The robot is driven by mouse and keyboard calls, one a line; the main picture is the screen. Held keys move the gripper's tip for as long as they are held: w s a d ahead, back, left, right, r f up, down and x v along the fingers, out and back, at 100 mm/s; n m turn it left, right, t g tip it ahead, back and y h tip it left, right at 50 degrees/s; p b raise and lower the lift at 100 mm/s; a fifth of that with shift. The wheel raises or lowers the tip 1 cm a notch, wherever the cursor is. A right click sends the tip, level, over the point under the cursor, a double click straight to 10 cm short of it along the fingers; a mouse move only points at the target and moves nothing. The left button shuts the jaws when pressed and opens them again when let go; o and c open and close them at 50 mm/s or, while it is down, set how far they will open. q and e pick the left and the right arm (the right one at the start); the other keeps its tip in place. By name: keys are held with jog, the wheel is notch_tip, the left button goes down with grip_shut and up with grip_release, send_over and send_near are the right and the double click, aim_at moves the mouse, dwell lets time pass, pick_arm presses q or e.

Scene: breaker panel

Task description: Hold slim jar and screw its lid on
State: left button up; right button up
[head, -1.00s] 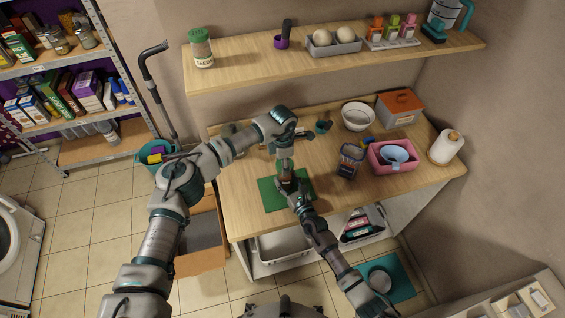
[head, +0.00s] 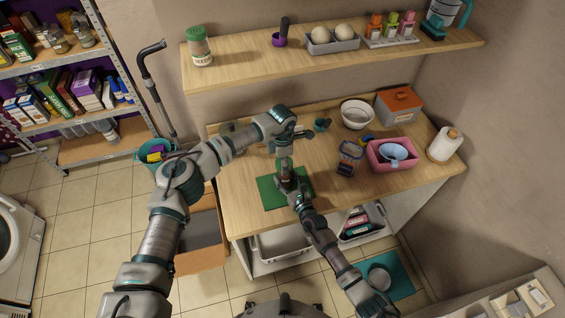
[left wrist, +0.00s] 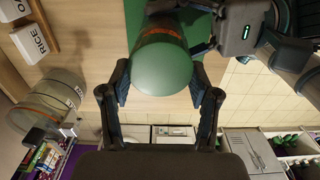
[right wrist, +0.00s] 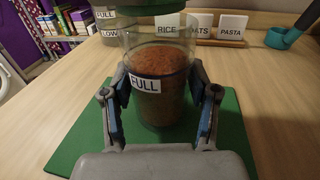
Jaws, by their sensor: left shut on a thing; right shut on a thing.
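The slim jar (right wrist: 160,95) is clear, with reddish-brown contents and a FULL label, and stands upright on the green mat (right wrist: 235,130). My right gripper (right wrist: 160,130) is shut around the jar's sides, and it shows low over the mat in the head view (head: 291,186). The green lid (left wrist: 162,68) is seen from above in the left wrist view. My left gripper (left wrist: 160,97) is shut on the lid's sides, directly above the jar; it also shows in the head view (head: 284,160). Whether the lid's threads engage the rim is hidden.
Another clear jar (left wrist: 48,100) stands near the lid. Cards reading RICE, OATS and PASTA (right wrist: 231,27) stand behind the jar. A teal scoop (right wrist: 285,33), a white bowl (head: 358,115) and a pink bin (head: 392,157) are further right. The counter's front right is clear.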

pick_arm(q)
jog(key=shift+s+a+r, duration=0.1)
jog(key=shift+a, duration=0.25)
dwell(1.1)
jog(key=shift+f, duration=0.55)
jog(key=shift+r, duration=0.1)
jog(key=shift+r, duration=0.4)
jog(key=shift+d, duration=0.1)
dwell(0.7)
jog(key=shift+f, duration=0.5)
dwell(0.8)
jog(key=shift+r, duration=0.15)
jog(key=shift+r, duration=0.4)
